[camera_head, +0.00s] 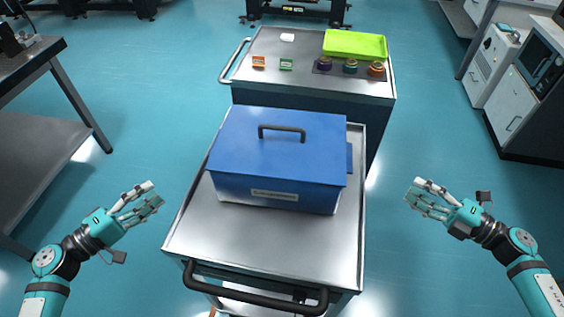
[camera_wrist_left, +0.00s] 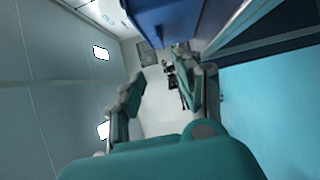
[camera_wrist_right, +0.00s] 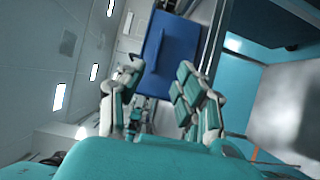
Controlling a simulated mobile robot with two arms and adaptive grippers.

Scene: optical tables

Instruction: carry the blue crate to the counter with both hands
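The blue crate (camera_head: 281,160) is a lidded box with a dark handle (camera_head: 282,130) on top and a pale label on its front. It sits upright on the near steel cart (camera_head: 260,235). My left gripper (camera_head: 150,194) is open and empty, to the left of the cart and apart from the crate. My right gripper (camera_head: 418,194) is open and empty, to the right of the cart and apart from the crate. The crate shows beyond the fingers in the right wrist view (camera_wrist_right: 172,55). A blue surface shows at the top of the left wrist view. I cannot clearly identify the counter.
A second steel cart (camera_head: 290,42) behind holds a green tray (camera_head: 354,45), several small jars and two small cards. A dark table (camera_head: 30,110) stands at left; white cabinets (camera_head: 512,100) stand at right. The near cart has a dark push handle (camera_head: 255,298). Teal floor is free on both sides.

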